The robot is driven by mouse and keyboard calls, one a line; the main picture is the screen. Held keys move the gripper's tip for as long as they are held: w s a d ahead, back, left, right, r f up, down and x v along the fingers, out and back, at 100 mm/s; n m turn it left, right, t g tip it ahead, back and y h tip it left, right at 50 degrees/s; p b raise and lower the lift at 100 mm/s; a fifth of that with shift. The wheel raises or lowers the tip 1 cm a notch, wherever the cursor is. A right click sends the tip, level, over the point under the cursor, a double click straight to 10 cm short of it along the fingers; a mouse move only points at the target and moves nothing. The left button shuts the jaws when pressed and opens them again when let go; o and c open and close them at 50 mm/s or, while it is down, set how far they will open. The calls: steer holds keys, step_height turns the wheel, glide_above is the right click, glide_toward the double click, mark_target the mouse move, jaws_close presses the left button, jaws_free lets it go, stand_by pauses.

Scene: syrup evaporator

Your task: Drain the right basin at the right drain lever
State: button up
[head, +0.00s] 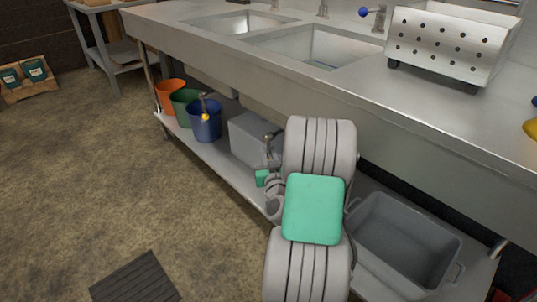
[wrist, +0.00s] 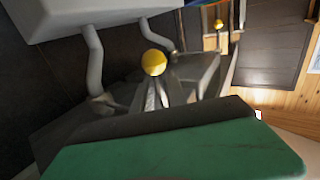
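The right basin (head: 318,47) is set into the steel counter, and its inside looks pale and shiny. Below it, the right drain lever (head: 268,138) shows beside my arm, partly hidden by it. In the wrist view a yellow ball knob (wrist: 154,62) on a metal stem stands just beyond my gripper. A second yellow knob (wrist: 219,24) is farther off; the left lever's yellow knob (head: 206,117) shows above the blue bucket. My gripper (head: 264,178) is low under the counter, close to the right lever. Its fingertips are not clear, so contact and opening cannot be told.
The left basin (head: 237,23) lies beside the right one. Orange (head: 169,93), green (head: 184,108) and blue (head: 206,122) buckets, a grey box (head: 247,137) and a grey tub (head: 405,240) stand on the lower shelf. Pipes (wrist: 93,62) hang nearby. The floor at left is mostly clear.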

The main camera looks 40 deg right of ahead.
jaws_close()
stand_by(0.9)
